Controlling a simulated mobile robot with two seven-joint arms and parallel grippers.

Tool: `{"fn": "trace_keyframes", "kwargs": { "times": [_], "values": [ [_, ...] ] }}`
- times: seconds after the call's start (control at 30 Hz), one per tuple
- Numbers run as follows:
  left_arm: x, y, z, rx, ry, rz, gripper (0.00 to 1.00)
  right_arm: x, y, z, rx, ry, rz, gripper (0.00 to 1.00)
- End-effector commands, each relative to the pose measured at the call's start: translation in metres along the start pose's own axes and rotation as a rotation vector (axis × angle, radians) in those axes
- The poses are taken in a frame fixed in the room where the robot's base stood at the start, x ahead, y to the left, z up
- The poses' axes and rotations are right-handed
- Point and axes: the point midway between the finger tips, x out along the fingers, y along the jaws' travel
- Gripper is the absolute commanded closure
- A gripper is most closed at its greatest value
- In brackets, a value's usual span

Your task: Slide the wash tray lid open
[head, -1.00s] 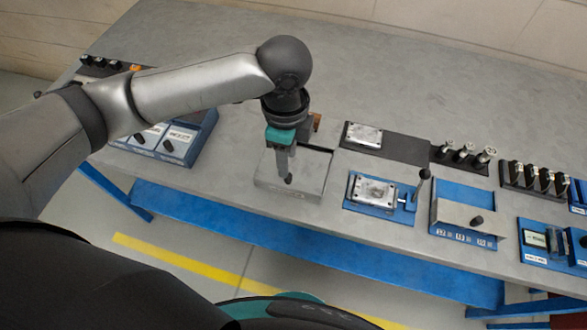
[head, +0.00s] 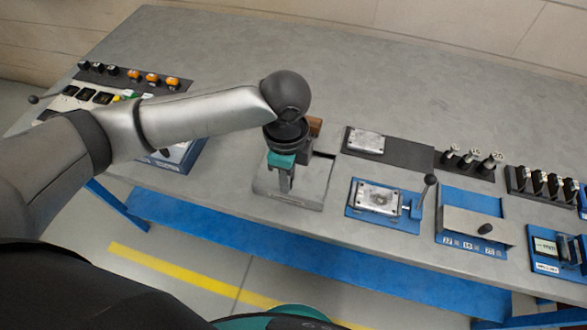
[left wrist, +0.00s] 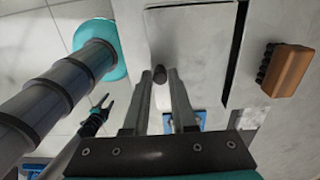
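The wash tray (head: 312,192) is a flat grey box at the bench's front edge. Its lid (left wrist: 195,45) is a pale plate with a small dark knob (left wrist: 160,76). My left gripper (head: 284,184) points down over the tray. In the left wrist view the fingers (left wrist: 160,73) are apart, one on each side of the knob, with little room. I cannot make out firm contact. The knob is hidden behind the fingers in the head view.
To the right are a blue fixture (head: 382,200) with a metal plate and upright lever, and a blue box (head: 475,220) with a grey cover. A blue panel (head: 178,155) lies left, under my arm. The bench behind is clear.

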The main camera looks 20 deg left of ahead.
Motion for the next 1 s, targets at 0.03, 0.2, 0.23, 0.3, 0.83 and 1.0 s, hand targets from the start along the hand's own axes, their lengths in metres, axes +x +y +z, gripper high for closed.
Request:
{"fn": "trace_keyframes", "kwargs": {
  "times": [0.03,0.2,0.23,0.3,0.83,1.0],
  "values": [
    [0.0,0.0,0.0,0.0,0.0,0.0,0.82,0.0,0.0,0.0,0.0,0.0,0.0,0.5],
    [0.0,0.0,0.0,0.0,0.0,0.0,1.0,0.0,0.0,0.0,0.0,0.0,0.0,0.5],
    [0.0,0.0,0.0,0.0,0.0,0.0,1.0,0.0,0.0,0.0,0.0,0.0,0.0,0.5],
    [0.0,0.0,0.0,0.0,0.0,0.0,1.0,0.0,0.0,0.0,0.0,0.0,0.0,0.5],
    [-0.001,-0.032,0.0,-0.001,0.0,-0.001,1.0,-0.003,-0.001,0.0,-0.002,0.0,-0.001,0.5],
    [-0.001,-0.044,0.0,-0.001,0.0,-0.002,1.0,-0.003,-0.001,0.0,-0.002,0.0,-0.001,0.5]
  ]
}}
